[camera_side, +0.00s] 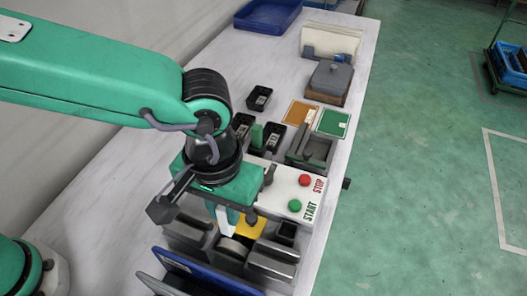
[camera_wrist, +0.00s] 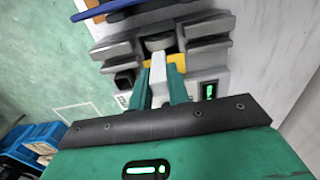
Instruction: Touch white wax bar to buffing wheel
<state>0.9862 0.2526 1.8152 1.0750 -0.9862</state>
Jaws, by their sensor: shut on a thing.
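The white wax bar (camera_side: 225,224) is upright between the green fingers of my gripper (camera_side: 229,211), which is shut on it. In the wrist view the bar (camera_wrist: 158,72) points toward the buffing wheel (camera_wrist: 158,43). The buffing wheel (camera_side: 234,248) is a pale round disc between the grey housings of the machine. The bar's lower end is at the wheel's near rim; I cannot tell whether they touch. A yellow plate (camera_side: 250,226) lies just beside the bar. The gripper body hides part of the machine.
A white panel has a green START button (camera_side: 295,205) and a red STOP button (camera_side: 305,180). Black bins (camera_side: 259,98), orange (camera_side: 300,113) and green (camera_side: 333,123) cards and a grey vise-like block (camera_side: 312,150) stand behind. Blue panels (camera_side: 200,270) stand in front. The table's left side is clear.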

